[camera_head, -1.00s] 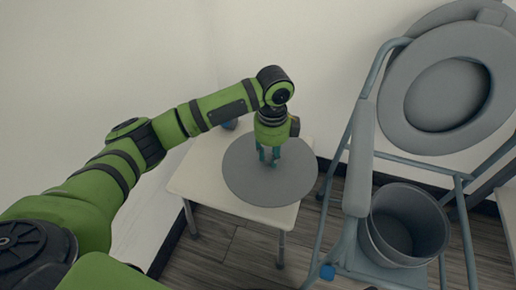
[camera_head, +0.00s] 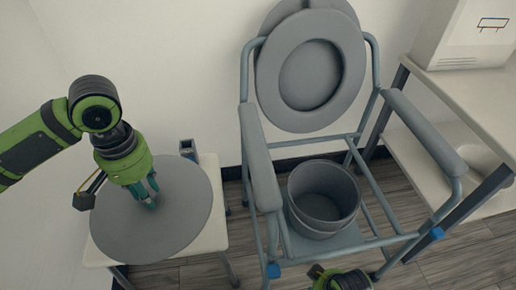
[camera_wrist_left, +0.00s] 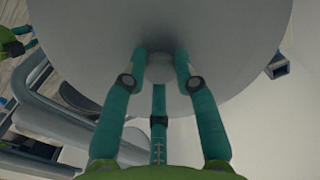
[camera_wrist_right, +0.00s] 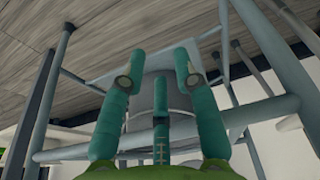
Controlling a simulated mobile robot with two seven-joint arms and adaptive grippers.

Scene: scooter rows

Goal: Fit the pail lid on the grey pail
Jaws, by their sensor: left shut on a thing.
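The pail lid (camera_head: 115,222) is a flat grey disc at the left, above the small white table (camera_head: 212,236). My left gripper (camera_head: 150,198) is shut on the lid's small knob (camera_wrist_left: 161,68). The lid looks raised off the table and hides much of its top. The grey pail (camera_head: 318,224) stands open under the commode chair, inside its frame, right of the lid. Part of my right arm shows at the bottom edge of the head view. In its wrist view my right gripper (camera_wrist_right: 160,60) has parted, empty fingers, with grey pail wall (camera_wrist_right: 165,95) behind them.
The commode chair has a raised round seat (camera_head: 348,68) and padded armrests (camera_head: 258,160) flanking the pail. A small blue-grey box (camera_head: 188,149) sits at the table's back edge. A shelf unit (camera_head: 470,92) with a white box (camera_head: 470,35) stands at right.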

